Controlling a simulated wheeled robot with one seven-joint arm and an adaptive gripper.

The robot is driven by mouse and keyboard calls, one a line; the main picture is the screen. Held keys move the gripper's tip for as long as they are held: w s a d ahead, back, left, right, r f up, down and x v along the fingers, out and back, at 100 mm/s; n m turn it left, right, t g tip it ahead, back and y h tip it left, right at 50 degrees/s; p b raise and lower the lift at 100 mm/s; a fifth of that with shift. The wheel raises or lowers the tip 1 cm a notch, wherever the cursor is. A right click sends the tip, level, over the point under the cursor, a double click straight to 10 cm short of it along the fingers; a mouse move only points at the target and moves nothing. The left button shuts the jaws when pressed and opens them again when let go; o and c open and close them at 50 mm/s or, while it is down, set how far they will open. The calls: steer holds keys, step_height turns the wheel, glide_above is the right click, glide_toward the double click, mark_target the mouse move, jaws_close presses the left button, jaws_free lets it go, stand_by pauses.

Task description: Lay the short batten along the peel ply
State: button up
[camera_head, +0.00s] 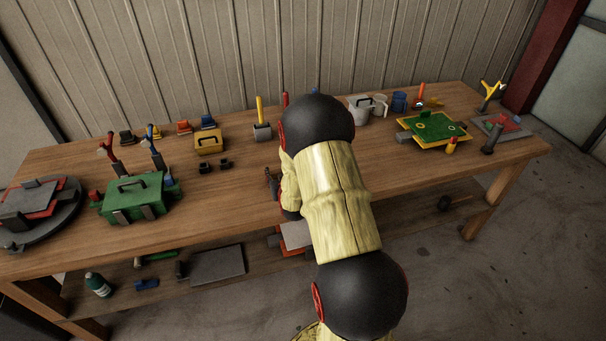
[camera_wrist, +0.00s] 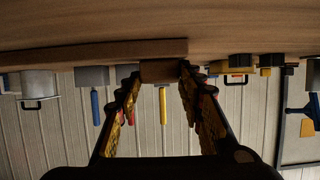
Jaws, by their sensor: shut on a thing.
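My gripper (camera_wrist: 158,70) is shut on a small brown wooden block, which I take to be the short batten (camera_wrist: 160,73), held between its fingertips in the wrist view. A wider flat wooden strip (camera_wrist: 80,54) shows just beyond and to the left; I cannot tell whether it is part of the batten or a separate piece. In the head view my arm covers the gripper and the batten; only a dark bit of the gripper (camera_head: 270,179) shows beside the arm. I cannot pick out the peel ply in either view.
The wooden bench (camera_head: 235,215) has a bare stretch left of my arm. A green toolbox (camera_head: 138,197) and a round dark stand (camera_head: 35,222) are at left. A yellow-green tray (camera_head: 432,128), a grey jug (camera_head: 359,108) and a blue mug (camera_head: 399,102) are at right.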

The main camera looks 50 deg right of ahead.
steer(key=c, duration=0.6)
steer(key=shift+r, duration=0.1)
